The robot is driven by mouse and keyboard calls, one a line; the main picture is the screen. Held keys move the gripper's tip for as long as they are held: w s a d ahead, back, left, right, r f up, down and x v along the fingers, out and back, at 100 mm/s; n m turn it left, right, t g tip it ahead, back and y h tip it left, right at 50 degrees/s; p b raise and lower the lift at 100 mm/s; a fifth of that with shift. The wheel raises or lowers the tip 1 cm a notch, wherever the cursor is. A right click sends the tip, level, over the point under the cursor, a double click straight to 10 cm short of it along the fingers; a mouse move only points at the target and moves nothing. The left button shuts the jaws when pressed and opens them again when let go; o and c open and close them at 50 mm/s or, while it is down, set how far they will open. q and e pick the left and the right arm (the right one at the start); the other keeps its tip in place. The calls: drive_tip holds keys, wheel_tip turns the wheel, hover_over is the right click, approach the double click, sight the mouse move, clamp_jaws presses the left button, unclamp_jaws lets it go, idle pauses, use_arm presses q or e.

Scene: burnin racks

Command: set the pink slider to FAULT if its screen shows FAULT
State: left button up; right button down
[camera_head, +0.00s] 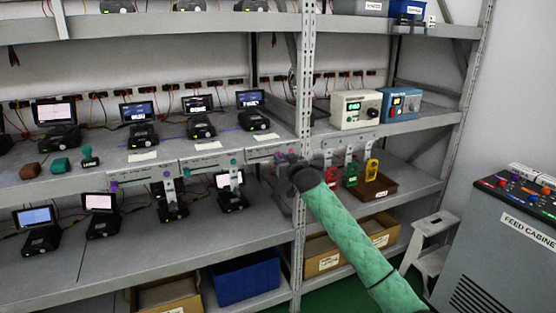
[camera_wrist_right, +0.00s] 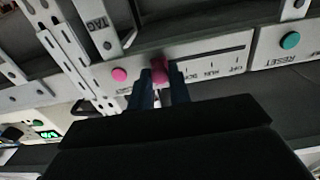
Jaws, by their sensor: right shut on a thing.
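My right gripper (camera_wrist_right: 160,88) is shut on the pink slider knob (camera_wrist_right: 160,70) in the right wrist view. The knob stands at the left end of its dark slot in that view; printed labels run beside the slot, too small to read surely. A pink round button (camera_wrist_right: 119,74) sits just left of the knob. In the head view my right gripper (camera_head: 285,163) is at the right end of the shelf-edge panel (camera_head: 262,153), by the upright post, and hides most of the knob. The screen (camera_head: 249,98) above this panel is lit, its text unreadable. My left gripper is out of view.
A teal button (camera_wrist_right: 290,40) is on the neighbouring panel. Several devices with screens fill the shelves. Red, green and yellow tags (camera_head: 372,168) hang right of the post (camera_head: 304,110). A step stool (camera_head: 433,245) and feed cabinet (camera_head: 515,235) stand at right.

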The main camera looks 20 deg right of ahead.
drive_tip(key=c, duration=1.3)
unclamp_jaws()
drive_tip(key=shift+d, duration=0.3)
drive_tip(key=shift+c, duration=0.2)
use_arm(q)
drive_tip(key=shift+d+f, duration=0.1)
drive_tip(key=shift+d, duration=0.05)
use_arm(e)
drive_tip(key=shift+s+f, duration=0.1)
drive_tip(key=shift+s, duration=0.3)
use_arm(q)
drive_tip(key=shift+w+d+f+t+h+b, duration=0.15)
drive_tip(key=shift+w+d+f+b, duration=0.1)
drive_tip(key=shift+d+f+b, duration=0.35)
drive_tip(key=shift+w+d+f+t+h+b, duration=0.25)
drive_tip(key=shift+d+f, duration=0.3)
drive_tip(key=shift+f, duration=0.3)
use_arm(e)
drive_tip(key=shift+s+d, duration=0.15)
drive_tip(key=shift+s, duration=3.3)
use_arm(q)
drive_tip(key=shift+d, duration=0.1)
